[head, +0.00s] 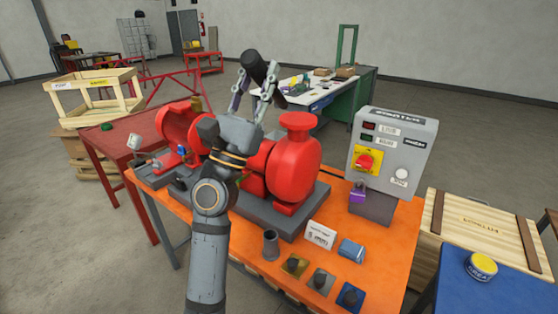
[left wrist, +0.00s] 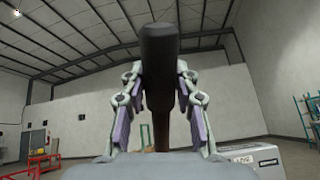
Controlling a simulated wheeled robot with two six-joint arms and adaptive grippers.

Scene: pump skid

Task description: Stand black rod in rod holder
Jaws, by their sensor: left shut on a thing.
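My left gripper (head: 258,84) is raised above the pump, its fingers pointing up and away. It is shut on the black rod (head: 254,64), a thick dark cylinder that looks tilted in the head view. In the left wrist view the black rod (left wrist: 159,60) stands between the two fingers (left wrist: 160,104), with a thinner brown part below its thick dark end. A small grey upright cup, which looks like the rod holder (head: 271,246), stands on the orange table in front of the pump, well below and apart from the gripper. My right gripper is not in view.
A grey control box (head: 393,150) stands at right. Near the holder are a white card (head: 319,235), a blue block (head: 351,250) and several knobbed plates (head: 320,281).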

